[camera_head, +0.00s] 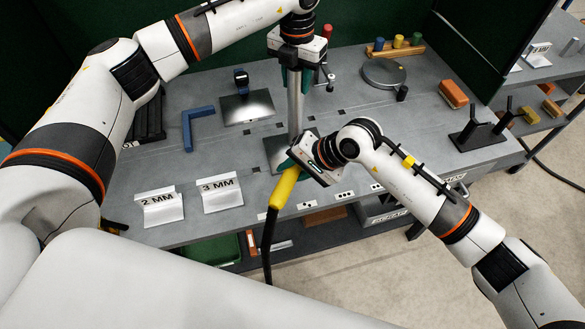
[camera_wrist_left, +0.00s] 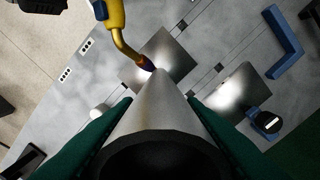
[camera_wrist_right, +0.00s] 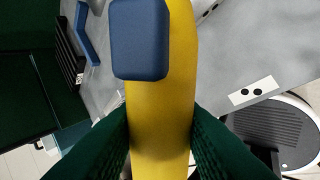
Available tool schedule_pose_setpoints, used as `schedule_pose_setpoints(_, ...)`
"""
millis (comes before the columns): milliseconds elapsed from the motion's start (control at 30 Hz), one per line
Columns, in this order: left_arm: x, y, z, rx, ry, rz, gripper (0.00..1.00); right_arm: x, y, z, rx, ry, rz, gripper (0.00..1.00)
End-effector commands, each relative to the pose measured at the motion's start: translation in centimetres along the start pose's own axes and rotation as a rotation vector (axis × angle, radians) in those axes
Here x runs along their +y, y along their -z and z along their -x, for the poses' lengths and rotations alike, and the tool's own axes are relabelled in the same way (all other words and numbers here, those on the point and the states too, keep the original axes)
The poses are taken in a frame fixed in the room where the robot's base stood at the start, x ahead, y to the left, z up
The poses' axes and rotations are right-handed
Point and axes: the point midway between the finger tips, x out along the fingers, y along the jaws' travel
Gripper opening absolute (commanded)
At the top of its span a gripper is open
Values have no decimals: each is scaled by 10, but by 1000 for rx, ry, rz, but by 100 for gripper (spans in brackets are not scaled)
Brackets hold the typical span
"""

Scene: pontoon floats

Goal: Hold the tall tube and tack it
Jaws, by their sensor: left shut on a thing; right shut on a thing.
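The tall grey tube (camera_head: 295,108) stands upright on a square metal plate (camera_head: 274,148). My left gripper (camera_head: 297,72) is shut on the tube near its top. The left wrist view looks down along the tube (camera_wrist_left: 160,118) between the green fingers. My right gripper (camera_head: 294,162) is shut on a yellow welding torch (camera_head: 284,188), which also fills the right wrist view (camera_wrist_right: 160,115) with its blue trigger (camera_wrist_right: 140,40). In the left wrist view the torch's bent copper-coloured tip (camera_wrist_left: 148,64) is right beside the tube's foot on the plate (camera_wrist_left: 176,52). I cannot tell whether it touches.
A second plate (camera_head: 262,107) with a blue-and-black device (camera_head: 241,80) lies left of the tube, near a blue square (camera_head: 187,130). Signs "2 MM" (camera_head: 158,207) and "3 MM" (camera_head: 222,194) stand at the front edge. A black stand (camera_head: 478,136) is at right. The torch cable (camera_head: 267,245) hangs down in front.

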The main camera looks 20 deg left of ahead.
Motion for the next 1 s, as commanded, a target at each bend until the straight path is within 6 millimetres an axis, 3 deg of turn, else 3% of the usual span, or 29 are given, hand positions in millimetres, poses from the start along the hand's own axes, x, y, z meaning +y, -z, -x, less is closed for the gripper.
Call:
schedule_pose_setpoints(567,0,0,-1,-3,0,0,16,3,2,4,0,-6,2,4)
schedule_pose_setpoints(1000,0,0,-1,-2,0,0,16,6,32,43,-1,-5,4,4)
